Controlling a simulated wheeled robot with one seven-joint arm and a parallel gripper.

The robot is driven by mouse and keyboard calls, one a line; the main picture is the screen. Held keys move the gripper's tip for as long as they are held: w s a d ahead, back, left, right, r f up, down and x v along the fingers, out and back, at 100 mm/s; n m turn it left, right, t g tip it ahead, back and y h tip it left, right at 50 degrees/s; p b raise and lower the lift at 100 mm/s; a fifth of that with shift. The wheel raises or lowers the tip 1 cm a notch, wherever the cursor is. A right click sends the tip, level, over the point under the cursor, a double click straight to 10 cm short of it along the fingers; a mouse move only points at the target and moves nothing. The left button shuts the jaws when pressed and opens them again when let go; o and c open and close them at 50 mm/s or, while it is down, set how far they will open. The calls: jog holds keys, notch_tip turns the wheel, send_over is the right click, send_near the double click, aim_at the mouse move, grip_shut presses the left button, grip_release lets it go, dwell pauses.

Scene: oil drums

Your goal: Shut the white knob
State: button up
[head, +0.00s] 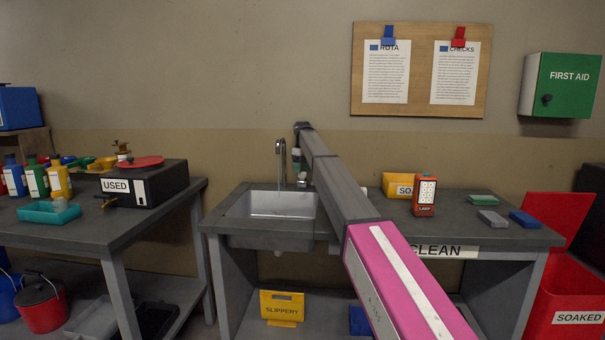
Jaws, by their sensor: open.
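The metal sink (272,205) is set in the left part of the grey bench. A tall curved metal tap (281,165) stands behind it. I cannot clearly make out a white knob; it may be hidden behind my arm or too small to tell. My arm reaches from the lower right to the back of the sink, and its far end bends down just right of the tap. My gripper (302,180) is small and partly hidden there, open, close to the tap; I cannot tell whether it touches anything.
A yellow SLIPPERY sign (282,306) stands below.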

jog(key=shift+f, duration=1.15)
jog(key=c, duration=0.9)
jog(key=shift+m, duration=0.3)
jog(key=m, duration=0.3)
jog(key=shift+m, duration=2.1)
